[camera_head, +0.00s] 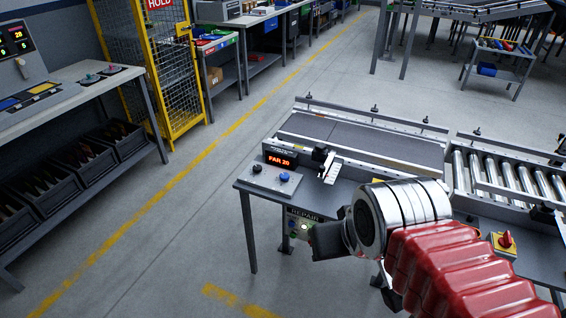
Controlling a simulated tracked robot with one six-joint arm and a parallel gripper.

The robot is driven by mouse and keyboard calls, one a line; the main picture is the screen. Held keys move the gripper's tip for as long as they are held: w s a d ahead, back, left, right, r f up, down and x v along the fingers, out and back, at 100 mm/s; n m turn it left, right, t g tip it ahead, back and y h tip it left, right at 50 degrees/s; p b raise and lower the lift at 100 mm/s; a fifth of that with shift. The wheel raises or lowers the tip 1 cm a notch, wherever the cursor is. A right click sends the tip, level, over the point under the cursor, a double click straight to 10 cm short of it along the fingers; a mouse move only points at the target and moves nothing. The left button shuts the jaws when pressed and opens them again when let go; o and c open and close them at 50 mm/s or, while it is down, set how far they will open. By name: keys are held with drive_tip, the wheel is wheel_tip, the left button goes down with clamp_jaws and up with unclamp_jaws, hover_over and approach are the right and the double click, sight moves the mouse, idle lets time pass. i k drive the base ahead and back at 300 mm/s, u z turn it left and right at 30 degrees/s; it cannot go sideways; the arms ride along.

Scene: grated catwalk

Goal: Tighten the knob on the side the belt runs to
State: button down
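The dark flat belt (370,140) lies in a metal frame at the centre. No arrow or belt motion that I can make out tells which way it runs. Small black knobs stand on the far guide rail, one at its left (308,97) and one at its right (425,120). My gripper (326,241) is a dark shape at the end of my red arm, in front of the bench and apart from the knobs. Its fingers are not clear.
A display (281,160) reads "FAR 20", above a panel with a blue button (284,177). A roller conveyor (510,175) adjoins at the right, with a red-and-yellow switch (505,241) near it. A yellow cage (165,70) stands back left. The left floor is clear.

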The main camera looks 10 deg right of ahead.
sight(284, 177)
drive_tip(key=z, duration=0.05)
drive_tip(key=i, duration=1.2)
drive_tip(key=u, duration=2.65)
